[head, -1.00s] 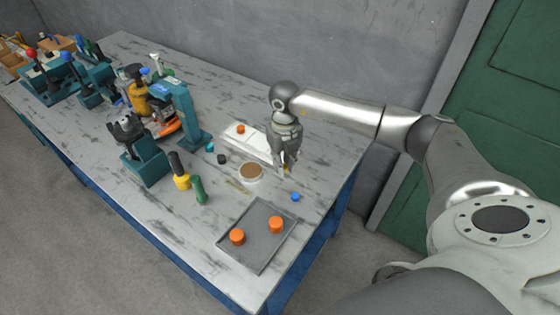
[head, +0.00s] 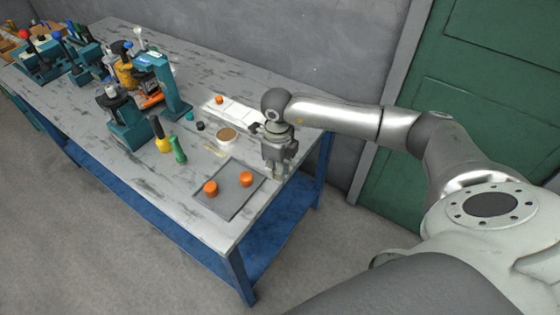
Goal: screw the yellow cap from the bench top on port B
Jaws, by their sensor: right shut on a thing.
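My right gripper (head: 279,176) points down over the bench's right end, just right of the grey tray. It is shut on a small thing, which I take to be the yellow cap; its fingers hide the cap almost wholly. The hydraulic motor seems to be the orange and dark body (head: 150,98) by the teal stand (head: 178,95), left of my gripper. Port B is too small to make out. My left gripper is not in view.
The grey tray (head: 229,203) holds two orange caps (head: 210,188). A round brown-topped dish (head: 227,135), a white plate with an orange cap (head: 219,100), and yellow (head: 162,140) and green (head: 178,150) handled tools lie nearby. Teal fixtures crowd the left. The bench's front edge is clear.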

